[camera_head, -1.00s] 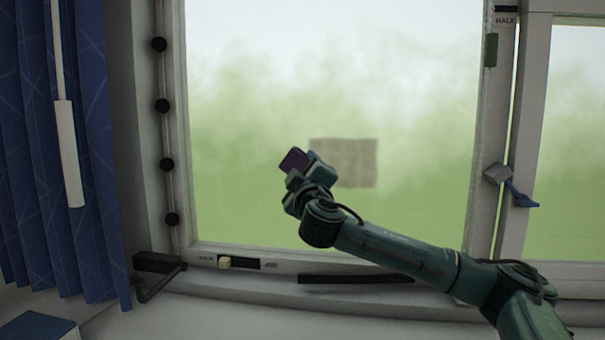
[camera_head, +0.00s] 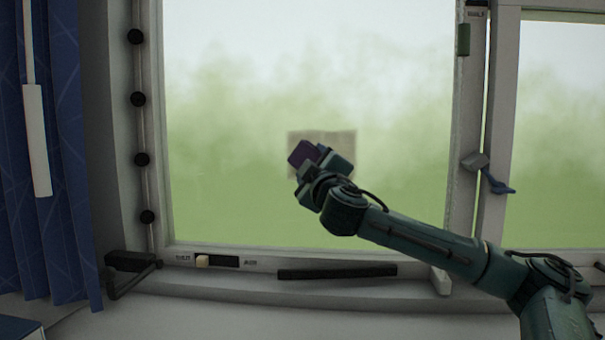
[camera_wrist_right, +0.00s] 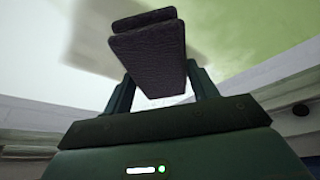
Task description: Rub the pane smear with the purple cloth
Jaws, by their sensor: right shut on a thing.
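The pane smear (camera_head: 338,142) is a greyish-brown rectangular patch on the large window pane (camera_head: 235,150) in the head view. It also shows in the right wrist view (camera_wrist_right: 88,35), behind the cloth. My right gripper (camera_head: 322,160) is shut on the purple cloth (camera_head: 302,153), a dark folded block. In the wrist view the cloth (camera_wrist_right: 150,60) sits between the two fingers. In the head view the cloth and gripper overlap the smear's left and lower part. I cannot tell whether the cloth touches the glass. My left gripper is not in view.
A blue-handled window latch (camera_head: 490,175) is on the right frame. A black bar (camera_head: 337,271) lies along the sill (camera_head: 230,290). A dark crank handle (camera_head: 130,268) is at the lower left, near the blue curtain (camera_head: 60,150). The pane around the smear is clear.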

